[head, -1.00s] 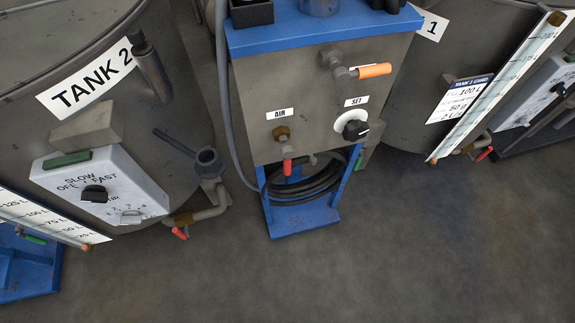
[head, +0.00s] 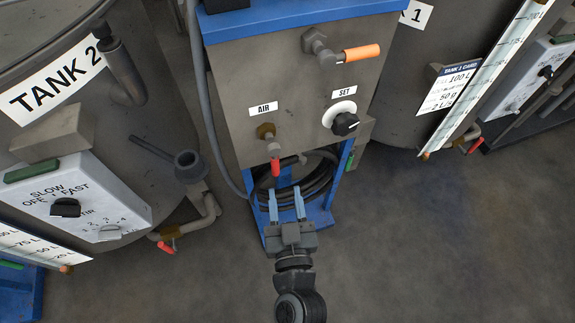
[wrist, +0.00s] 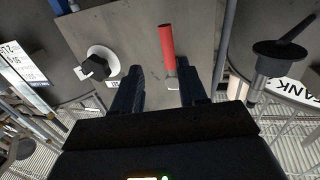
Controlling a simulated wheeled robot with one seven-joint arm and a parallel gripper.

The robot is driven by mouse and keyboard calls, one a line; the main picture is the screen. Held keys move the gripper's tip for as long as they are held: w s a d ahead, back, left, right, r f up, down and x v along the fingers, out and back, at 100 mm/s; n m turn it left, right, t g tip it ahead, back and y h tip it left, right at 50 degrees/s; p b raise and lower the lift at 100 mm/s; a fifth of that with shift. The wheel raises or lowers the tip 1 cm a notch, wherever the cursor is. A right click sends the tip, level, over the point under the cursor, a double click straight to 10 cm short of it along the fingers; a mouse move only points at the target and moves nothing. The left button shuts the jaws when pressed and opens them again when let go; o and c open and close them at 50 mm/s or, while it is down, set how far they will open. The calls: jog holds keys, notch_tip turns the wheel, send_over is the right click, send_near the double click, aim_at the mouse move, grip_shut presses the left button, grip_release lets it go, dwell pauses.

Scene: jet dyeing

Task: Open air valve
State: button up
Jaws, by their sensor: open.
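The air valve (head: 266,132) is a brass fitting under the AIR label on the grey panel. Its red handle (head: 275,167) hangs down in the head view. The red handle also shows in the wrist view (wrist: 167,42), just beyond the fingertips and nearer the right finger. My gripper (head: 286,192) is open and empty, its blue-looking fingers pointing up towards the panel just below the red handle. In the wrist view my gripper (wrist: 157,78) has its two dark fingers apart. I cannot tell whether a finger touches the handle.
The SET knob (head: 345,123) and an orange-handled valve (head: 360,53) are right of the air valve. A coiled black hose (head: 325,170) hangs in the blue stand (head: 320,213) behind the fingers. TANK 2's control box (head: 75,197) stands left. Open floor lies front right.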

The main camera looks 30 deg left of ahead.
aim_at(276, 170)
jog(key=x, duration=0.2)
jog(key=b+x, duration=0.1)
jog(key=x, duration=0.2)
jog(key=a+b+x, duration=0.1)
jog(key=x, duration=0.1)
jog(key=shift+s+f, duration=0.1)
jog(key=shift+s, duration=0.2)
jog(key=shift+x, duration=0.75)
jog(key=shift+c, duration=0.2)
grip_shut()
